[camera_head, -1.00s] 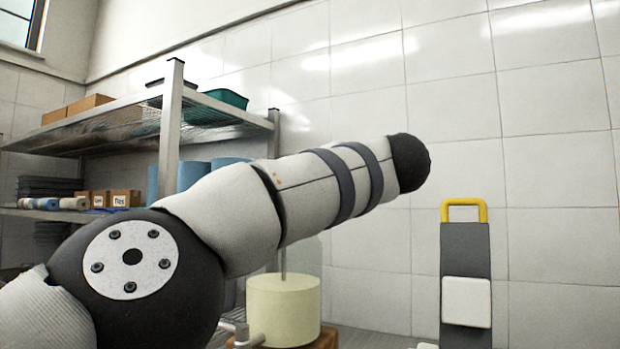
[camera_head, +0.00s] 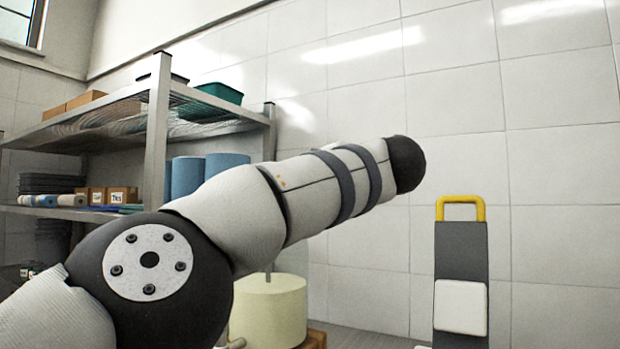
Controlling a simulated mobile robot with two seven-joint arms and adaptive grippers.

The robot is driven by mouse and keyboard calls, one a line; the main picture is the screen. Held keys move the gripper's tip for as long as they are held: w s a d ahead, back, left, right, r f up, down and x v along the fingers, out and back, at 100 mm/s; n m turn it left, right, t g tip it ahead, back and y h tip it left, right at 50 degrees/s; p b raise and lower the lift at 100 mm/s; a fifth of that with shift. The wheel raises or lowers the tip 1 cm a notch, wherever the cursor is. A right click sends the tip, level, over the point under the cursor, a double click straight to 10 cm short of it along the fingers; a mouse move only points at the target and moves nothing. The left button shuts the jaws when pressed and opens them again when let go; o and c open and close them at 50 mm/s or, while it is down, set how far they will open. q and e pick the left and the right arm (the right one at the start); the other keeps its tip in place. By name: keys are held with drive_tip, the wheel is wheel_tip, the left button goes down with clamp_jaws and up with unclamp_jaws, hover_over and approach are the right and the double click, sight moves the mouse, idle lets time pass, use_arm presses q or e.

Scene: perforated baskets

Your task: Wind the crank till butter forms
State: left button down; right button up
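A pale cream cylinder (camera_head: 268,315) with a thin upright rod above it stands on a wooden base (camera_head: 314,340) at the bottom centre of the head view. It may be part of the churn, but I cannot tell. A small metal part (camera_head: 237,343) shows at its lower left; whether it is the crank is unclear. My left arm, white with dark bands, crosses in front and hides the upper part of this setup. Neither of my grippers is in view. No butter can be made out.
A metal shelf (camera_head: 158,130) on the left holds a green bin (camera_head: 218,94), blue rolls (camera_head: 187,177) and small brown boxes (camera_head: 122,195). A grey upright panel (camera_head: 460,250) with a yellow handle (camera_head: 460,202) and white block stands at right, before a tiled wall.

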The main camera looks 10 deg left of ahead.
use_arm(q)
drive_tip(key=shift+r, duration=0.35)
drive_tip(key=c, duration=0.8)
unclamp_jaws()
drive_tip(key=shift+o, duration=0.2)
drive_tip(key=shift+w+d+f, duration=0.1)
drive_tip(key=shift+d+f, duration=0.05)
